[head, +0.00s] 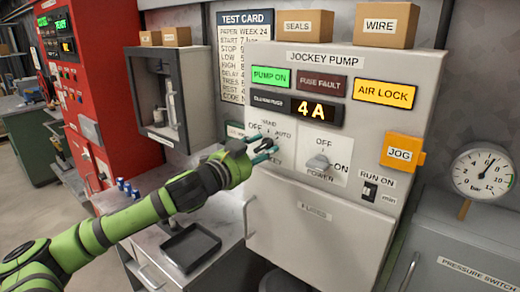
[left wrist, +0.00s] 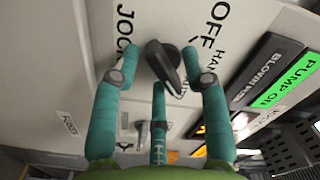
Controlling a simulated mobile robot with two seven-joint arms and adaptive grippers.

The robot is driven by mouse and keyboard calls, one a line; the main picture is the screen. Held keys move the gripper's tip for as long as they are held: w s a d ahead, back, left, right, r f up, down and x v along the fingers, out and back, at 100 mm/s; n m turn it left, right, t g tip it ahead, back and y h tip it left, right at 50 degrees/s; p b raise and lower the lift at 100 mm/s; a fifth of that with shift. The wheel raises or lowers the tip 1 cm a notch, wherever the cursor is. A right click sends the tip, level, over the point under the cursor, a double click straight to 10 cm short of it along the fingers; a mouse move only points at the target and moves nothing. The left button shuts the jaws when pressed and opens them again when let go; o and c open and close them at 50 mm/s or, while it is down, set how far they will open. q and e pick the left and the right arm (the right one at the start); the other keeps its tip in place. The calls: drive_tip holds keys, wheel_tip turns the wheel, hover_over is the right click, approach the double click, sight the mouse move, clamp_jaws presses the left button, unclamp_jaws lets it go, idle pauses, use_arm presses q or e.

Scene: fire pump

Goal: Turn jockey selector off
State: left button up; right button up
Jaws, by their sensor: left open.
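The jockey selector is a dark knob (left wrist: 165,65) on the white pump panel, with OFF, HAND and AUTO printed around it. In the head view it is mostly hidden by my left gripper (head: 263,150). In the left wrist view my left gripper (left wrist: 162,82) is open, its teal fingers on either side of the knob and one below it. I cannot tell whether any finger touches the knob, nor surely which mark it points to. My right gripper is not in view.
A grey power switch (head: 318,162) sits close right of the selector. An orange JOG box (head: 402,150) sticks out further right. A cabinet handle (head: 247,218) juts out below. A black tray (head: 190,247) lies on the bench under my left arm.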

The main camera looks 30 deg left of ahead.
use_arm(q)
clamp_jaws()
